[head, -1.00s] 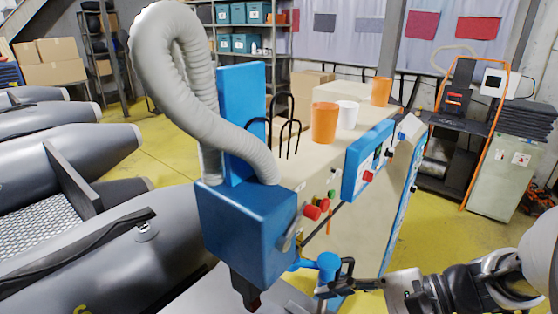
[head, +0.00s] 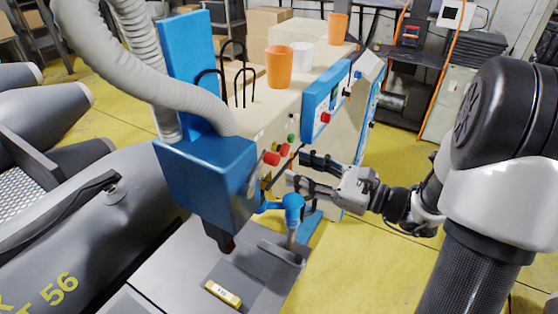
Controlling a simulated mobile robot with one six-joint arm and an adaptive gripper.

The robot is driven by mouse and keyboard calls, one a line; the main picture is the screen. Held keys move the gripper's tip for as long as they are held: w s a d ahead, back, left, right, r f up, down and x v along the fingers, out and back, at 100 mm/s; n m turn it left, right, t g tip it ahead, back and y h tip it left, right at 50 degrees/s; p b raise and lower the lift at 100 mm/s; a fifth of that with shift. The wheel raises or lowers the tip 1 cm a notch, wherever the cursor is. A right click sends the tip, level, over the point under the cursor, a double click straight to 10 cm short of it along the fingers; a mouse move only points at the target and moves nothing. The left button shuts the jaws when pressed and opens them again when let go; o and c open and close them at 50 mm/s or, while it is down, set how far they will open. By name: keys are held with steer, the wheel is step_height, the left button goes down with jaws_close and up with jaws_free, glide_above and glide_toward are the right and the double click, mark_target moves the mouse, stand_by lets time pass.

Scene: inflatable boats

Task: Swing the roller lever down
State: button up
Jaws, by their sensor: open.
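The blue machine head (head: 205,180) stands left of centre, with a grey hose entering its top. A blue arm with a round blue end piece (head: 292,202) sticks out low on its right side. A small lever-like part (head: 266,182) shows on the head's right face; I cannot tell for sure which of these is the roller lever. My gripper (head: 306,172) is open and empty, its two dark fingers pointing left, just above and right of the blue end piece. I cannot tell whether a finger touches anything.
Red knobs (head: 272,158) and a blue control panel (head: 325,100) are close to my gripper. Orange cups (head: 279,67) stand on the beige cabinet top. A grey inflatable boat (head: 90,235) lies to the left. Yellow floor (head: 385,265) is open at the lower right.

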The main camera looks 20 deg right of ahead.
mark_target(278, 161)
steer(key=x, duration=0.6)
steer(key=shift+w+a, duration=0.15)
steer(key=shift+a, duration=0.05)
jaws_close()
stand_by(0.5)
